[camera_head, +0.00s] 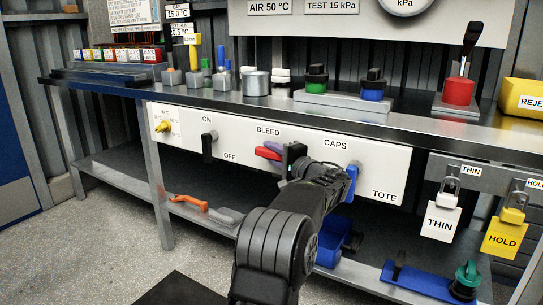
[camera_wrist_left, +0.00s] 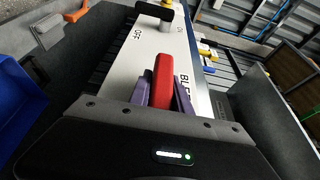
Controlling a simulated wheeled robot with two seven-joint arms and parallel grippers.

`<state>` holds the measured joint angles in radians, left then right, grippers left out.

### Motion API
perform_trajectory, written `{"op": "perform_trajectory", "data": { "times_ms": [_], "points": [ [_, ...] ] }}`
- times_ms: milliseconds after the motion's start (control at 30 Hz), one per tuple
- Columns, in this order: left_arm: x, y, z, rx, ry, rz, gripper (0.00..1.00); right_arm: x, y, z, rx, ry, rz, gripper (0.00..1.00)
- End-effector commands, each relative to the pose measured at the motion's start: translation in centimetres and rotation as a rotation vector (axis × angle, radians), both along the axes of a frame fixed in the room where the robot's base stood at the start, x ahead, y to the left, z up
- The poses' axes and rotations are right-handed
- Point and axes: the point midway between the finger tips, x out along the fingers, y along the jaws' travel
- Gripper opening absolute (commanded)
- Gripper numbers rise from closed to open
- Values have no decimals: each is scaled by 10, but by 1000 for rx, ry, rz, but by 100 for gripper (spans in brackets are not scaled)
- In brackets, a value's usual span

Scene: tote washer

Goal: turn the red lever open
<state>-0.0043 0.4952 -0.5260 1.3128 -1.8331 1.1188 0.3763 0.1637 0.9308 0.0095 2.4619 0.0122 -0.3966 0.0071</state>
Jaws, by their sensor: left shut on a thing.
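The red lever (camera_head: 266,153) is on the white panel (camera_head: 383,160) under the BLEED label, its handle pointing left in the head view. In the left wrist view the red lever (camera_wrist_left: 163,82) stands between two purple fingers. My left gripper (camera_head: 272,149) is shut on the lever, and its wrist hides the lever's pivot and part of the panel. The gripper also shows in the left wrist view (camera_wrist_left: 162,100). My right gripper is not in view.
A black ON/OFF lever (camera_head: 208,146) is left of the red lever and hangs down. A blue lever (camera_head: 351,182) is close to my wrist on the right, near CAPS. The bench top (camera_head: 240,102) is above; a lower shelf (camera_head: 110,165) holds an orange tool (camera_head: 188,201).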

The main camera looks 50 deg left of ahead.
Motion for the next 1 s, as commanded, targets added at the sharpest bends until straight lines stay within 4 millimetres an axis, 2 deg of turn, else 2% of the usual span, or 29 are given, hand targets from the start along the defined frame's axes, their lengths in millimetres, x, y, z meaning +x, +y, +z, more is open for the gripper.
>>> {"op": "perform_trajectory", "data": {
  "times_ms": [167, 200, 433, 767, 867, 1000],
  "points": [
    [0, 0, 0, 4, 5, -1, 0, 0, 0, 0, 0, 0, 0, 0],
    [0, 0, 0, 4, 5, -1, 27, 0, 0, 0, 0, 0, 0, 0],
    [0, 0, 0, 2, 4, -1, 45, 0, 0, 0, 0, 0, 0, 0],
    [0, -3, 1, 1, 2, -2, 45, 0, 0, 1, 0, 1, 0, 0],
    [0, -12, 1, 0, 2, -2, 45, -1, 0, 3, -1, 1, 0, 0],
    [0, -34, 2, 0, 3, -5, 45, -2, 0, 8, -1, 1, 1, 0]
  ]
}}
